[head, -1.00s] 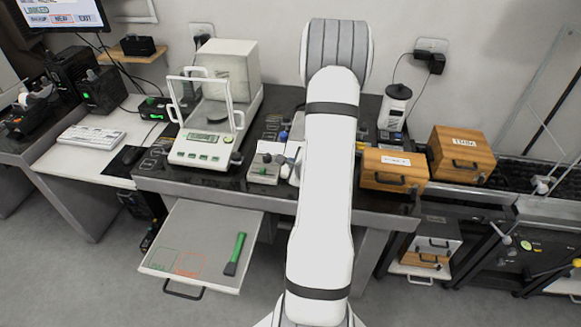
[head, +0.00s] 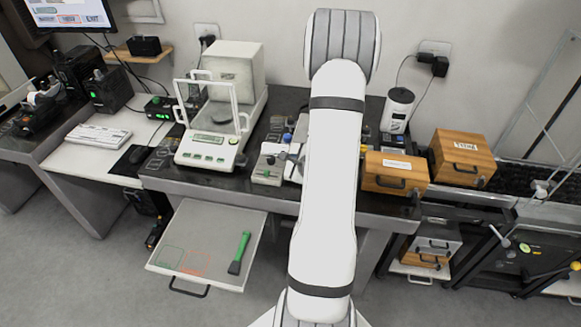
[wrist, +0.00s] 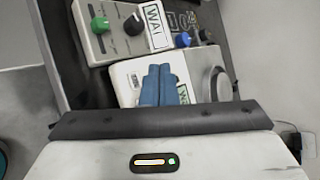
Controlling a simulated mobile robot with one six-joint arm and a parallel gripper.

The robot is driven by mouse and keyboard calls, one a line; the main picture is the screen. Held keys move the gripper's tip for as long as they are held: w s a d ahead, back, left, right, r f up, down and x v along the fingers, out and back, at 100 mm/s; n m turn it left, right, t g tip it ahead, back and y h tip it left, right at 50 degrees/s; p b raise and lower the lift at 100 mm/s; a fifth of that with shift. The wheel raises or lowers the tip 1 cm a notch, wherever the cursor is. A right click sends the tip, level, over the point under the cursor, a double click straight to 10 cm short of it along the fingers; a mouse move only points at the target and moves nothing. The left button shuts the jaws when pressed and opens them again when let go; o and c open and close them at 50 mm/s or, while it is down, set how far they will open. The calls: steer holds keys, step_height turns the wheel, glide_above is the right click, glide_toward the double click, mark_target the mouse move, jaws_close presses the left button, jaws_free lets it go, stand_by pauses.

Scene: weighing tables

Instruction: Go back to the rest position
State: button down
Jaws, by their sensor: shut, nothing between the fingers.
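My gripper (wrist: 160,74) shows in the wrist view as two blue fingers pressed together, with nothing between them. The fingers appear over a white device with a grey round part (wrist: 216,84); I cannot tell how high they are above it. In the head view my white arm stretches over the middle of the dark bench (head: 257,190) and mostly hides my gripper.
A glass-sided balance (head: 207,146) stands left of my arm, beside a small device with a green knob (head: 268,171). Two wooden boxes (head: 395,165) (head: 462,150) and a white canister (head: 397,108) stand right. An open drawer (head: 226,276) holds a green-handled tool (head: 240,252).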

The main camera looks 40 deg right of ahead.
steer(key=s+a+r+n+g, duration=0.2)
steer(key=a+r+n+g, duration=0.2)
steer(key=a+r+n, duration=1)
steer(key=s+a+r+n+g+y, duration=0.1)
steer(key=s+a+r+n+g, duration=0.1)
steer(key=s+a+r+n, duration=0.2)
steer(key=s+a+r+n+g+y, duration=0.2)
steer(key=s+a+r+n, duration=0.2)
steer(key=s+a+n, duration=0.5)
steer(key=s+a, duration=0.3)
steer(key=shift+s+a+n, duration=0.25)
steer(key=shift+s+n, duration=0.05)
steer(key=shift+s, duration=0.1)
steer(key=shift+r, duration=0.1)
